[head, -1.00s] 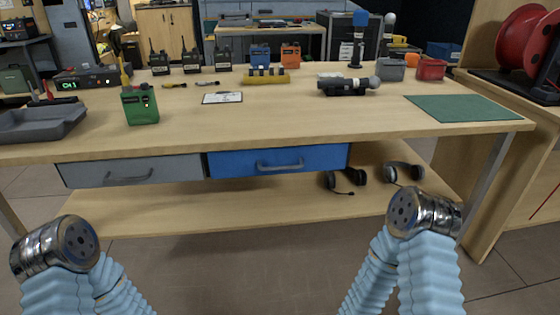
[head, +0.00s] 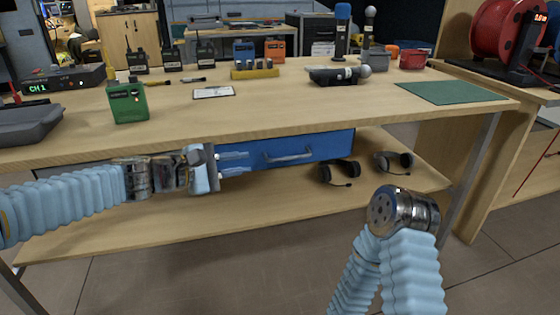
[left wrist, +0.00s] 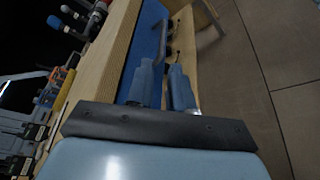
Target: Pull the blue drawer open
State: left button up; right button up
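The blue drawer (head: 320,146) is shut under the worktop, with a grey bar handle (head: 288,158) across its front. It also shows in the left wrist view as a blue front (left wrist: 147,38), the handle (left wrist: 163,38) lying beyond my fingertips. My left gripper (head: 248,162) reaches in from the left, in front of the drawer's left part. Its two fingers are apart with nothing between them, a short way left of the handle and not visibly touching it. My left arm hides most of the grey drawer (head: 90,172). My right arm is at the lower right; its gripper does not show.
Floor in front is clear.

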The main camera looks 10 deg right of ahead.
aim_at(280, 159)
pick_arm(q)
jog(key=p+x, duration=0.1)
jog(key=x, duration=1.1)
jog(key=shift+w+d+f, duration=0.2)
jog(key=shift+d+f, duration=0.05)
jog(key=shift+d, duration=0.05)
grip_shut()
